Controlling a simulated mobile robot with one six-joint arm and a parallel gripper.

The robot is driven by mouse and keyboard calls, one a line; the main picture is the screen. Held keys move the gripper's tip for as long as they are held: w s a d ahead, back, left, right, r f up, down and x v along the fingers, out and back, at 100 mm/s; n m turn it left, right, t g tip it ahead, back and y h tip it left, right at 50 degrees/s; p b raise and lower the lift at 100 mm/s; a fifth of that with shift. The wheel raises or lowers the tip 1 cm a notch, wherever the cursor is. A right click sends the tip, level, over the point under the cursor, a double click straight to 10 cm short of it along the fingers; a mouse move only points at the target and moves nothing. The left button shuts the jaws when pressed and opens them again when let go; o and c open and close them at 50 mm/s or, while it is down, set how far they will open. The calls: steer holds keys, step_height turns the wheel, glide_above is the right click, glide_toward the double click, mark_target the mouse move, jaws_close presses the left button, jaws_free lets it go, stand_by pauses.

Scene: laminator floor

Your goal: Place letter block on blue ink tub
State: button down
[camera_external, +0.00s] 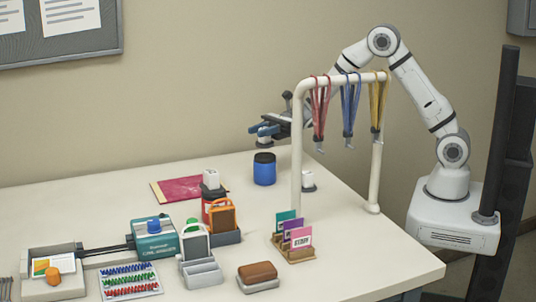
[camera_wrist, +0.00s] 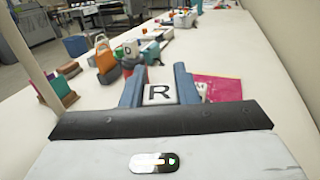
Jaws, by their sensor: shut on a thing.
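The white letter block marked R (camera_wrist: 158,94) is held between the blue fingers of my gripper (camera_wrist: 159,82). In the external view my gripper (camera_external: 265,132) is at the back of the table, shut on that block (camera_external: 264,143). The blue ink tub (camera_external: 265,172), with a black lid, stands upright just below the block. A narrow gap seems to show between block and lid; I cannot be sure they are apart. The tub is hidden in the wrist view.
Another letter block (camera_external: 211,178) sits on a red tub (camera_external: 207,205) to the left. A white lanyard rack (camera_external: 297,160) with hanging lanyards stands close on the right. A magenta packet (camera_external: 176,190) lies flat left of the blue tub. Stationery crowds the front.

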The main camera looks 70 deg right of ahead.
mark_target(261, 140)
steer(key=shift+f, duration=1.45)
steer(key=shift+f, duration=0.1)
steer(key=c, duration=1.6)
jaws_free()
steer(key=shift+f, duration=0.15)
steer(key=o, duration=0.5)
